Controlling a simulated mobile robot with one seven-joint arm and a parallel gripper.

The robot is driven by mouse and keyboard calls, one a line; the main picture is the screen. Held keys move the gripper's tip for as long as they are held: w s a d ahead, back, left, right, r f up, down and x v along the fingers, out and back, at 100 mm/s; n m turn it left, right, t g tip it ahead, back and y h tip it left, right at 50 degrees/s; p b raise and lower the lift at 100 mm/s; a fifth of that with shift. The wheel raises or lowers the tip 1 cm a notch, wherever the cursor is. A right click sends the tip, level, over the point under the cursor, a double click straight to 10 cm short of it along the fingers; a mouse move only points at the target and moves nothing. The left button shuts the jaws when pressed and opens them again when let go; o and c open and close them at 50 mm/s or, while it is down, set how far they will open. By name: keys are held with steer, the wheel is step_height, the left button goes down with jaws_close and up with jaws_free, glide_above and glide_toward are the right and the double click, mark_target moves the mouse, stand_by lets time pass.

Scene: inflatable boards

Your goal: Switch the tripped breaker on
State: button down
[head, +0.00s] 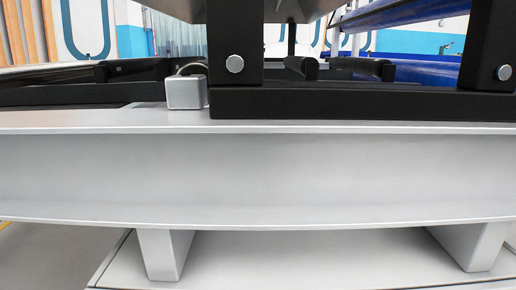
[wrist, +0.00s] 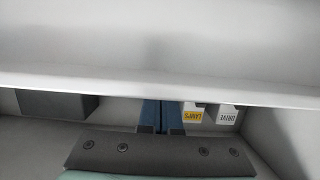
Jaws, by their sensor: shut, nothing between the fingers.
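In the wrist view, my gripper (wrist: 162,116) has two blue fingers with dark bases, close together and empty. Their tips pass out of sight at a pale horizontal edge (wrist: 150,85). Just right of the fingers is a white block with a yellow label reading "LAMPS" (wrist: 193,112). Farther right is a white block marked "DRIVE" (wrist: 228,115). These may be breakers or their labels; no lever shows, and I cannot tell which one is tripped. Whether the fingers touch anything is unclear. My gripper and the blocks do not show in the head view.
In the wrist view, a grey box (wrist: 57,104) is left of the fingers and a pale wall (wrist: 285,135) is at the right. In the head view, a long grey beam (head: 250,178) fills the front, with a black frame (head: 360,104) and a padlock-like grey block (head: 186,92) on top.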

steer(key=shift+r+p, duration=0.75)
stand_by(0.5)
steer(key=shift+s+f, duration=0.4)
steer(key=shift+s, duration=0.4)
steer(key=shift+s+f, duration=0.25)
steer(key=shift+s, duration=0.45)
steer(key=f+p+v, duration=0.3)
steer(key=v, duration=1)
steer(key=shift+s, duration=0.7)
